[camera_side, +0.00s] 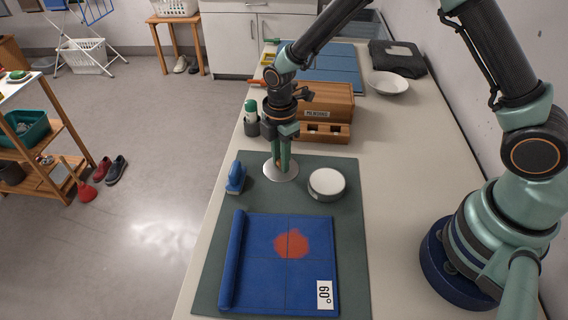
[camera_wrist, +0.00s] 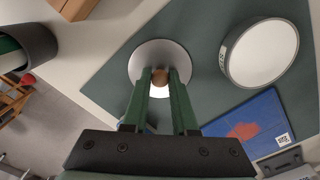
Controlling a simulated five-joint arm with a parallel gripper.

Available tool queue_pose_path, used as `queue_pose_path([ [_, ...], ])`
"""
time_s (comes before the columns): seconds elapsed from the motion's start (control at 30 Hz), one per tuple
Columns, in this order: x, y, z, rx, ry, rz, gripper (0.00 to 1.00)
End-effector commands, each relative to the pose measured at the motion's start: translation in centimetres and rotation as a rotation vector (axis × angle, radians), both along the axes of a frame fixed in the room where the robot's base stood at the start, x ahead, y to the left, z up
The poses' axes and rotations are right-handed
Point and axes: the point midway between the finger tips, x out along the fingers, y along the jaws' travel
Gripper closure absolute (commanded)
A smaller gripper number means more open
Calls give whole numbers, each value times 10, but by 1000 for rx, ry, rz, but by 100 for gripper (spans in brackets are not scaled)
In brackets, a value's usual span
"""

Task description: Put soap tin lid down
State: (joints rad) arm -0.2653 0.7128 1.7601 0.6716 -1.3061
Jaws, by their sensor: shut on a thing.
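The soap tin lid (camera_side: 281,174) is a round, pale metallic disc with a brown knob. My gripper (camera_side: 282,162) points down and is shut on the knob, which shows between the fingertips in the wrist view (camera_wrist: 159,78). The lid is level, at or just above the far part of the green mat (camera_side: 350,235); I cannot tell if it touches.
A blue brush (camera_side: 236,178) stands left of the lid. A blue cloth (camera_side: 265,275) with a red patch and a rolled left edge lies nearer on the mat. Behind are a wooden box (camera_side: 327,98), a dark cup with a bottle (camera_side: 251,125) and a white bowl (camera_side: 388,83).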

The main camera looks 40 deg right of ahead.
Motion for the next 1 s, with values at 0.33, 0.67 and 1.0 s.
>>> queue_pose_path([
  [0.33,0,0,0,0,-1,0,44],
  [0.67,1,0,38,2,-6,0,44],
  [1.0,1,0,103,1,-4,0,44],
])
